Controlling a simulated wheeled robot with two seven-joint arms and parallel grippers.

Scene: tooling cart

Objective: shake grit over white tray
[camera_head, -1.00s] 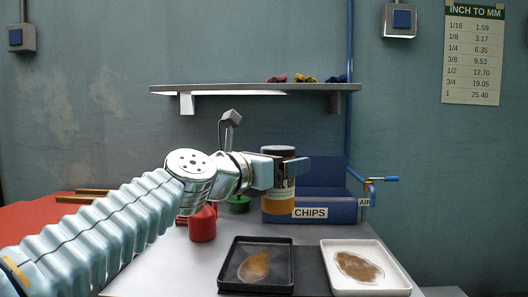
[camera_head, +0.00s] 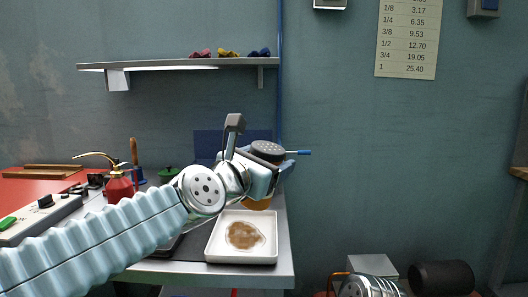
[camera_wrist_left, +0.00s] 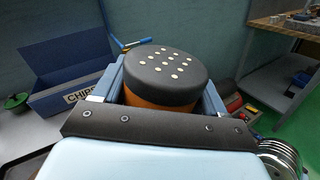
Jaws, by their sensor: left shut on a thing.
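My left gripper (camera_head: 272,172) is shut on a grit shaker with a black perforated cap (camera_head: 268,151) and an orange-brown body (camera_head: 257,204). The cap is at the top, and the shaker looks slightly tilted. The gripper covers most of its body. In the left wrist view the shaker (camera_wrist_left: 165,75) sits between the two blue fingers. The white tray (camera_head: 240,259) is on the cart top below and slightly left of the shaker, with a patch of brown grit (camera_head: 244,235) in it. No falling grit is visible. My right gripper is not in view.
The blue chips bin (camera_wrist_left: 72,92) stands behind the gripper. The black tray is mostly hidden behind my left arm. A red oil can (camera_head: 119,187) and a control box (camera_head: 38,217) are at the left. The cart's right edge is just beyond the white tray.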

